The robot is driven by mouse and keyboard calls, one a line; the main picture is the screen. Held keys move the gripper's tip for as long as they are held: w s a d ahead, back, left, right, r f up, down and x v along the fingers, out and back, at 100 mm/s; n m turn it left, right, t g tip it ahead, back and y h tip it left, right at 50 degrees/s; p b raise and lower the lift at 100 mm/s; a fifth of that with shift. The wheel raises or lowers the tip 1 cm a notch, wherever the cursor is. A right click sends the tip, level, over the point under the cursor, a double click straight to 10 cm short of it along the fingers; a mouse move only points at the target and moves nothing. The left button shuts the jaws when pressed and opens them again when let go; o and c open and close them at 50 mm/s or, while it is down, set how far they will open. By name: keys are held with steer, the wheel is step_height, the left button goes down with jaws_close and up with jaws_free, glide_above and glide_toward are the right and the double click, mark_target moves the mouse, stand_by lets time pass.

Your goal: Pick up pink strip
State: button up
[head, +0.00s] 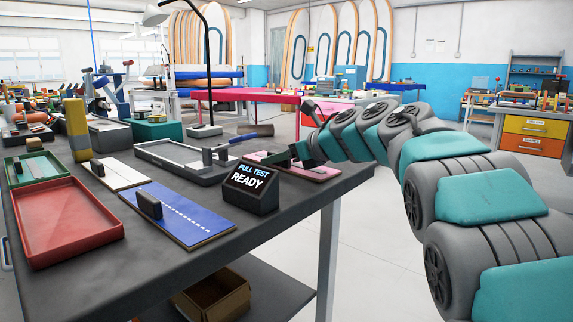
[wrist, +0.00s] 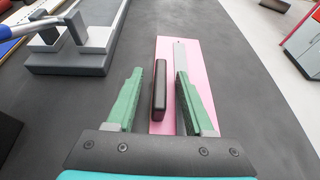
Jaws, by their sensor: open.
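The pink strip (wrist: 168,50) lies flat on the dark bench, with a dark upright block (wrist: 160,92) and a grey band along its right part. In the head view the pink strip (head: 318,174) is at the bench's right side, partly hidden by my gripper and the sign. My gripper (wrist: 160,74) is open over it. Its green fingers stand on either side of the dark block, with a gap on both sides. In the head view my gripper (head: 293,154) is low over the strip.
A "PULL TEST READY" sign (head: 251,187) stands close in front of the strip. A grey tray-like frame (head: 165,155) lies behind left. A blue strip (head: 183,222), a white strip (head: 122,177) and a red tray (head: 68,224) lie further left. The bench edge is near on the right.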

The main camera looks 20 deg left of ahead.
steer(key=shift+c, duration=0.2)
jaws_close()
stand_by(0.4)
